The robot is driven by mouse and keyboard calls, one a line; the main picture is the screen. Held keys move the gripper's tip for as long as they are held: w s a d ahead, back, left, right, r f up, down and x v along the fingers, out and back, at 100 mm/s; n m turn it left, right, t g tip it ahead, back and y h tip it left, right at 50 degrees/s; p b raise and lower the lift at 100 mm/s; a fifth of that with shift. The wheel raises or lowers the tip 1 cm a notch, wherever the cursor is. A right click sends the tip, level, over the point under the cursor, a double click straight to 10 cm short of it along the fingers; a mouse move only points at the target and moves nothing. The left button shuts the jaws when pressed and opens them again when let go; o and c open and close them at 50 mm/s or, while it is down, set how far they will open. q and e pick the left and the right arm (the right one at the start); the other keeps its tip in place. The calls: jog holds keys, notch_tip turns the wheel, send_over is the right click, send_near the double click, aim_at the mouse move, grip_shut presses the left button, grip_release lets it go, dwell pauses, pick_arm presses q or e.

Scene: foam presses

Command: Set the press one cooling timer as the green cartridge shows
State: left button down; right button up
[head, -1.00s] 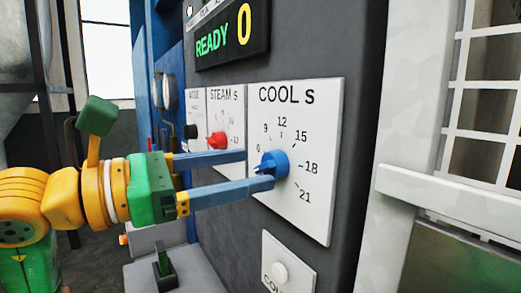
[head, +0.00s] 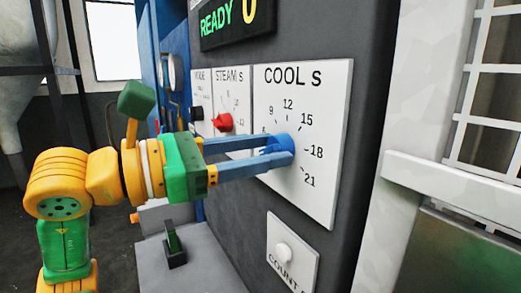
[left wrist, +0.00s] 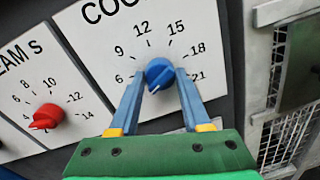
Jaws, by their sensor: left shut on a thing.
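The cooling timer is a white panel marked COOL S (head: 325,95), with a number scale around a blue knob (head: 283,146). My left gripper (head: 279,154) has its two blue fingers on either side of this knob and is shut on it. The knob also shows in the left wrist view (left wrist: 159,72), between the fingertips, with a pale mark near its lower edge. I cannot tell for certain which number the knob points to. No green cartridge is recognisable in view. My right gripper is not in view.
The STEAM S panel with a red knob (head: 223,122) is just left of the cooling panel. A COUNT panel with a white button (head: 283,252) is below. The READY display (head: 236,18) is above. A lever on a grey box (head: 174,247) stands below my left arm.

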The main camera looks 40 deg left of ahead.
pick_arm(q)
jog(key=m, duration=0.5)
jog(key=shift+r, duration=0.1)
jog(key=m, duration=0.6)
jog(key=shift+y, duration=0.4)
jog(key=m, duration=0.5)
jog(key=shift+d+y, duration=0.1)
jog(key=shift+y, duration=0.2)
jog(key=m, duration=0.5)
jog(key=shift+m, duration=0.4)
jog(key=c, duration=0.8)
grip_release()
jog(key=o, duration=0.4)
jog(key=shift+m, duration=0.3)
jog(key=shift+o, duration=0.2)
jog(key=shift+w+d, duration=0.1)
